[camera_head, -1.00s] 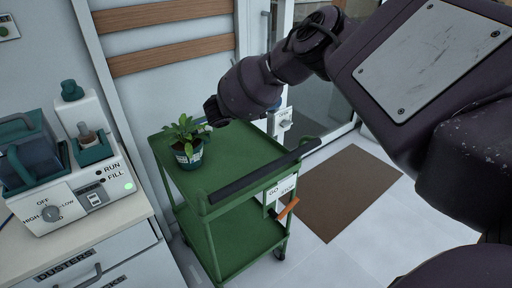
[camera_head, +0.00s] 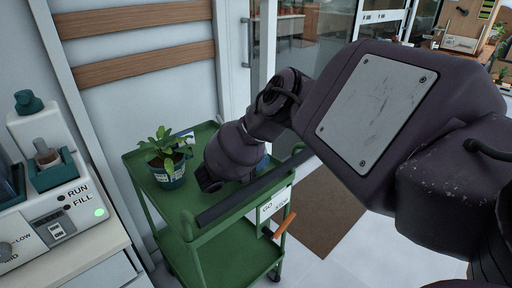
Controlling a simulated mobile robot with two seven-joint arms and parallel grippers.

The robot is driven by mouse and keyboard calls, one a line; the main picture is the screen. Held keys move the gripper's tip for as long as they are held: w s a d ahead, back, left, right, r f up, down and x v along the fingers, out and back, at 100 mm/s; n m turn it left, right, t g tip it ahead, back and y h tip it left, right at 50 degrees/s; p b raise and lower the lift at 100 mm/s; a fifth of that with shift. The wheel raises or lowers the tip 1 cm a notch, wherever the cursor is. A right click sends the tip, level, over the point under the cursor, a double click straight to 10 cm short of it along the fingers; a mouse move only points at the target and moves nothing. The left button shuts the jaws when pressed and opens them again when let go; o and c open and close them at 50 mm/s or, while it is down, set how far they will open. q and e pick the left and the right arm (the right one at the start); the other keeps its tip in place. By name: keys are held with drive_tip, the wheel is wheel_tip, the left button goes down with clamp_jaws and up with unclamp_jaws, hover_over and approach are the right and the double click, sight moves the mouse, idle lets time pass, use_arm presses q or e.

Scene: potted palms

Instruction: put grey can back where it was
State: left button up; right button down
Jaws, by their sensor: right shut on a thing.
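My right arm comes in from the right and reaches over the green cart's top shelf (camera_head: 205,140). My right gripper (camera_head: 208,182) is at its end, low over the shelf and just right of the potted plant. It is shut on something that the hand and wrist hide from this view. I cannot make out the grey can anywhere in the picture. A small bluish thing (camera_head: 263,161) shows partly behind my wrist; I cannot tell what it is. My left gripper is not in view.
A leafy plant in a dark teal pot (camera_head: 168,172) stands on the shelf beside the gripper. A dark handle bar (camera_head: 245,194) runs along the cart's near edge, with a GO/STOP sign (camera_head: 274,204) below. A counter with a machine (camera_head: 55,190) is at left.

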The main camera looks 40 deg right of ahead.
drive_tip(key=shift+f, duration=0.85)
drive_tip(key=shift+f, duration=0.1)
drive_tip(key=c, duration=0.9)
unclamp_jaws()
drive_tip(key=shift+c, duration=0.2)
